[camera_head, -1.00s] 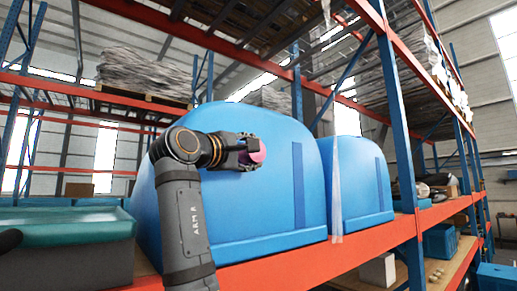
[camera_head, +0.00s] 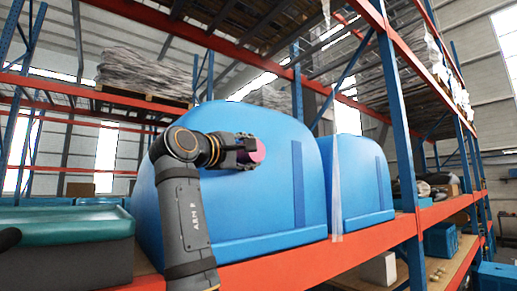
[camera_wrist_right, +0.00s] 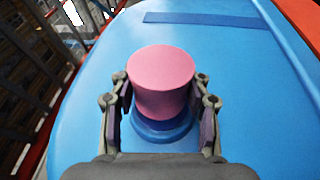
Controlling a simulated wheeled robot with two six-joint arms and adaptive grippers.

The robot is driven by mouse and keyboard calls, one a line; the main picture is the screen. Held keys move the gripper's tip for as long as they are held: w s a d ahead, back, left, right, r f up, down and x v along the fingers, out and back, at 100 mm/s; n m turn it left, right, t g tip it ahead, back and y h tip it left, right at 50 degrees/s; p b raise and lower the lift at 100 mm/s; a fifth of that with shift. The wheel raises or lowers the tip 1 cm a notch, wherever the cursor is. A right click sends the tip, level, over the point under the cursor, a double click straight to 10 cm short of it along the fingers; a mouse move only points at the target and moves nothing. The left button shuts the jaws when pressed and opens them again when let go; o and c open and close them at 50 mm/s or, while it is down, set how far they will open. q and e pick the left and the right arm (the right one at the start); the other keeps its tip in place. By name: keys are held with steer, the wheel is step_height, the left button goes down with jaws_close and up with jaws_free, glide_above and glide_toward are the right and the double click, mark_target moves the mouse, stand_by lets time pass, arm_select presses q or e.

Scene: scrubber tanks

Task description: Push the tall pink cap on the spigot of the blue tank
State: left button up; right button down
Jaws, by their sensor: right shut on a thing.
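The blue tank (camera_head: 275,200) stands on the rack shelf, and its smooth wall fills much of the right wrist view (camera_wrist_right: 85,130). The pink cap (camera_wrist_right: 162,80) is between the fingers of my right gripper (camera_wrist_right: 162,98), which is shut on it. In the wrist view the cap sits over the round blue spigot (camera_wrist_right: 163,133), whose base shows below it. I cannot tell how far the cap is down on the spigot. In the head view the cap (camera_head: 259,151) shows as a small pink patch in front of the tank's wall. My left gripper is not in view.
A second blue tank (camera_head: 356,185) stands to the right on the same orange shelf beam (camera_head: 300,264). A dark tub with a green top (camera_head: 75,225) is at the left. A blue rack upright (camera_head: 397,130) rises right of the tanks.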

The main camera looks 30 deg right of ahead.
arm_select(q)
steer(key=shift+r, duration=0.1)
arm_select(e)
steer(key=shift+w+a+r, duration=0.2)
steer(key=shift+w+r, duration=0.05)
steer(key=shift+r, duration=0.05)
steer(key=shift+g, duration=0.3)
steer(key=shift+w+f+h, duration=0.3)
steer(key=shift+w+f, duration=0.05)
steer(key=shift+w, duration=0.3)
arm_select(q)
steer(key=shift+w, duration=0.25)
arm_select(e)
steer(key=shift+f, duration=0.15)
steer(key=c, duration=0.9)
jaws_free()
steer(key=shift+w, duration=0.1)
steer(key=shift+c, duration=0.2)
steer(key=o, duration=0.4)
steer(key=shift+w+f, duration=0.15)
steer(key=shift+w, duration=0.15)
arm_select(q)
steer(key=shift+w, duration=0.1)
arm_select(e)
steer(key=shift+o, duration=0.2)
